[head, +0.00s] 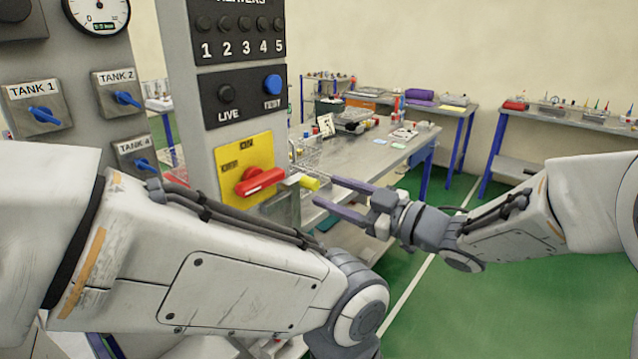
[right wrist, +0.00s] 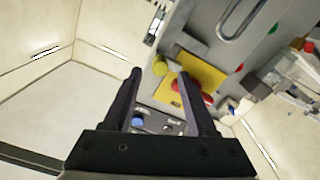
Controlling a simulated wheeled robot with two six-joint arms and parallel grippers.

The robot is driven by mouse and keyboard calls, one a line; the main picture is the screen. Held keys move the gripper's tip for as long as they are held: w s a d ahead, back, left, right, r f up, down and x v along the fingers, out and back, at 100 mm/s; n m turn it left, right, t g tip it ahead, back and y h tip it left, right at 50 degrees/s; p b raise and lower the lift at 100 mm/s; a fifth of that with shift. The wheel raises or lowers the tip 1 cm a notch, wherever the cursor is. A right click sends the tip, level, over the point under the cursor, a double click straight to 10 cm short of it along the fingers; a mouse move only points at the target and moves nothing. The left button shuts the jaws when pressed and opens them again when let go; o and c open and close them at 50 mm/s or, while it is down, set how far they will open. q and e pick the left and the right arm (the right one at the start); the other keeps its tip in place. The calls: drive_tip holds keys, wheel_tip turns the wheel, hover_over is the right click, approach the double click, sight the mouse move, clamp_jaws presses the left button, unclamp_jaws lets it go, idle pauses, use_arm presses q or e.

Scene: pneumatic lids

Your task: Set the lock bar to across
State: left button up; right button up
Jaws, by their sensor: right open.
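A yellow plate (head: 233,155) on the grey panel carries a red handle (head: 262,182), which lies nearly level with a slight tilt. At its right, a short bar ends in a yellow knob (head: 309,183); this looks like the lock bar, sticking out from the panel. My right gripper (head: 325,191) is open and empty, its purple-grey fingertips just right of the knob. In the right wrist view, the knob (right wrist: 173,65) appears between and beyond the open fingers (right wrist: 161,75), with the red handle (right wrist: 196,92) behind the right finger. My left gripper is out of view.
Above the plate are a blue button (head: 272,84) and a dark LIVE button (head: 227,93). Tank valves with blue handles (head: 44,115) are at the left. A cluttered bench (head: 385,150) stands behind my right gripper. My left arm crosses the foreground below the panel.

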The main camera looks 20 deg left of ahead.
sight(317, 186)
drive_tip(key=shift+p+x, duration=0.3)
drive_tip(key=shift+x, duration=1.7)
clamp_jaws()
